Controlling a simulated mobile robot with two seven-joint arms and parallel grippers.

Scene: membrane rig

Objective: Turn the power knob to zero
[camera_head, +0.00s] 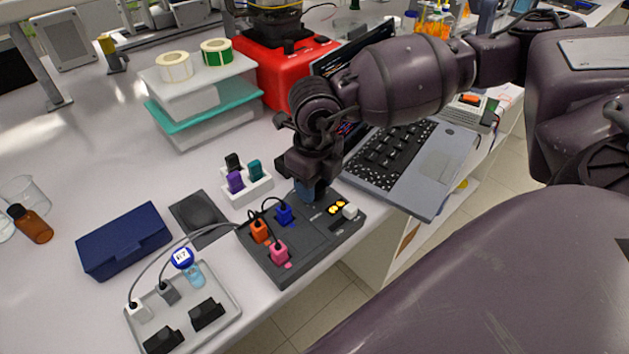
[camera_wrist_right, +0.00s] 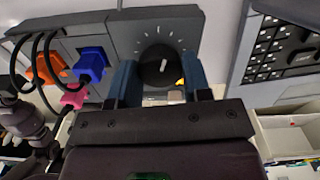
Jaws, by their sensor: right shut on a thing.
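The dark grey control box (camera_head: 268,254) lies on the bench near its front edge; it also shows in the right wrist view (camera_wrist_right: 118,35). Its round black power knob (camera_wrist_right: 159,66) has a white pointer line that points nearly straight up in that view, with white scale marks around it. My right gripper (camera_head: 311,190) reaches down to the box from above, and its blue fingers (camera_wrist_right: 160,82) sit on both sides of the knob, shut on it. In the head view the gripper hides the knob.
Orange (camera_head: 259,231), blue (camera_head: 284,214) and pink (camera_head: 279,252) plugs with cables stand in the box beside the knob. An open laptop (camera_head: 405,160) lies close to its right. A white holder (camera_head: 246,191) with coloured plugs stands behind; a tray (camera_head: 222,335) is at front left.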

